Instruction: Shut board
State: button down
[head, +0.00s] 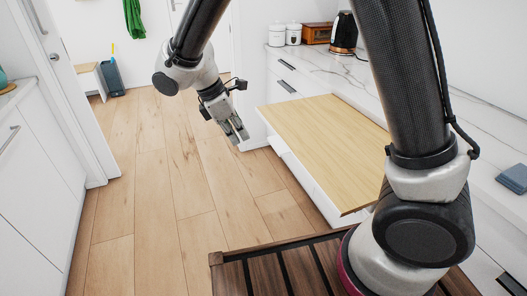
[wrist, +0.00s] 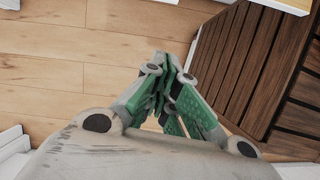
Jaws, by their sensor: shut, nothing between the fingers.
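The pale wooden board (head: 325,140) is pulled out from under the white marble-look counter on the right in the head view. It juts flat over the floor, with a white drawer front below its near side. My gripper (head: 239,135) hangs over the floor just left of the board's left edge, pointing down, apart from the board as far as I can tell. Its fingers are shut with nothing between them. In the wrist view, my gripper's green-sided fingers (wrist: 165,65) meet above the wooden floor.
The counter (head: 360,75) bears white canisters (head: 285,35), a wooden box (head: 317,33), a kettle (head: 344,33) and a folded blue cloth (head: 514,178). White cabinets (head: 40,185) line the left. The wooden floor (head: 165,180) between is clear.

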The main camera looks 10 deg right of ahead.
jog(key=w+d+f+n, duration=0.1)
jog(key=d+f, duration=0.6)
jog(key=f, duration=0.1)
jog(key=shift+w+d+f+n, duration=0.2)
jog(key=shift+w+d+n, duration=0.1)
jog(key=shift+w+d, duration=0.05)
dwell(0.3)
